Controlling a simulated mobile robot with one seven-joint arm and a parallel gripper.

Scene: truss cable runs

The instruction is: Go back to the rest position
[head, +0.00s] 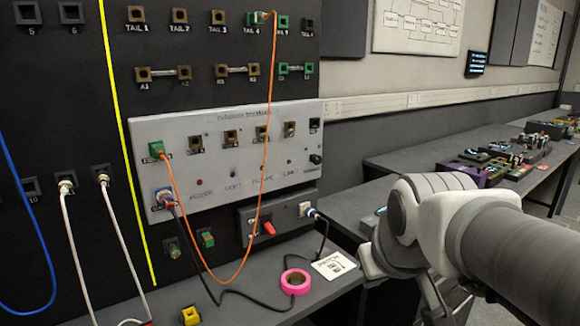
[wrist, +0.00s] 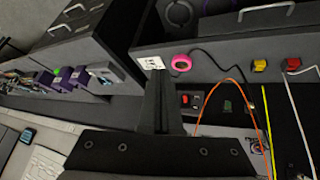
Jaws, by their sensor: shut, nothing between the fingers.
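My gripper (wrist: 157,78) shows in the wrist view as a dark narrow pair of fingers, shut together with nothing held. My white and grey arm fills the right of the head view, in front of the bench; the fingertips cannot be made out there. An orange cable (head: 270,100) runs from a green socket at the top of the panel and loops down the front of the grey breakout plate (head: 225,143). The orange cable (wrist: 222,84) also arcs at the right of the wrist view, apart from my fingers.
A pink tape roll (head: 295,282) and a white card (head: 333,265) lie on the bench ledge, with a dark cable beside them. White cables (head: 70,235) and a blue cable (head: 35,215) hang at the left. A long side bench (head: 420,160) carries several small devices at the right.

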